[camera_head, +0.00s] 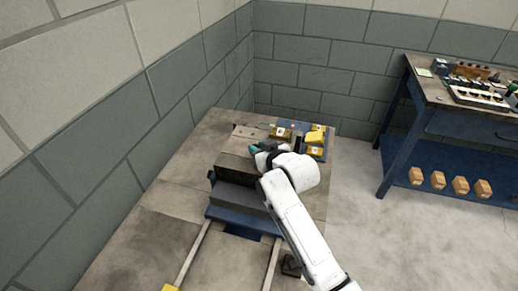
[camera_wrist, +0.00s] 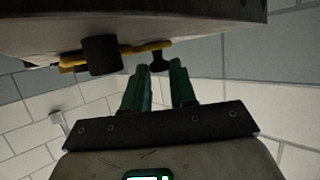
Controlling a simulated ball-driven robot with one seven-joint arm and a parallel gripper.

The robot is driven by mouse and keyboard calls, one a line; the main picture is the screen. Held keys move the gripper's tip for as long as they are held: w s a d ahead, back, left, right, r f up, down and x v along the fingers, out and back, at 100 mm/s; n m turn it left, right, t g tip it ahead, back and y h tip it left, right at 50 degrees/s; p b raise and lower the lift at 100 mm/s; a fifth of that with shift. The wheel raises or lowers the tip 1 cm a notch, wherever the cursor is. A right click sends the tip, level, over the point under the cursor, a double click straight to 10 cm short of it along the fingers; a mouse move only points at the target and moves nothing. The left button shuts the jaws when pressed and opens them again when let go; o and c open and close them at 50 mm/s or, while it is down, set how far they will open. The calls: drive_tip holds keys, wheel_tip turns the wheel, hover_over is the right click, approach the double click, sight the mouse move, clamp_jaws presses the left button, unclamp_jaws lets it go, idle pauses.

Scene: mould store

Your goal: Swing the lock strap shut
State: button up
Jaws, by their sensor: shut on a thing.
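The lock strap (camera_wrist: 131,49) is a yellow bar along the underside edge of a big grey-brown block (camera_wrist: 200,20) in the wrist view. A dark square piece (camera_wrist: 101,55) covers part of it, and a dark knob (camera_wrist: 158,61) hangs at its right end. My gripper (camera_wrist: 159,70) has green fingers on either side of the knob, closed on it. In the head view my gripper (camera_head: 256,148) is at the far side of the dark mould block (camera_head: 236,168). My white arm hides part of the block there, and I cannot make out the strap.
The block stands on a blue base (camera_head: 225,215) with pale rails on a worn bench (camera_head: 160,235). Yellow blocks (camera_head: 316,137) sit on a blue tray at the far right corner. Walls stand left and behind. A blue workbench (camera_head: 440,108) with parts stands right, across open floor.

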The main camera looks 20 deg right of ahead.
clamp_jaws()
drive_tip(key=shift+d, duration=0.1)
drive_tip(key=shift+s+n+y+p, duration=0.3)
drive_tip(key=shift+n+y, duration=0.2)
drive_tip(key=shift+y, duration=0.1)
drive_tip(key=shift+s+f+n+g+y+b, duration=0.15)
drive_tip(key=shift+s+n+g+y+b, duration=0.15)
drive_tip(key=shift+n+y, duration=0.25)
drive_tip(key=shift+s+a+n+y+b, duration=0.2)
drive_tip(key=shift+n+y+b, duration=0.15)
drive_tip(key=shift+n+y, duration=0.15)
drive_tip(key=o, duration=0.7)
unclamp_jaws()
drive_tip(key=shift+o, duration=0.2)
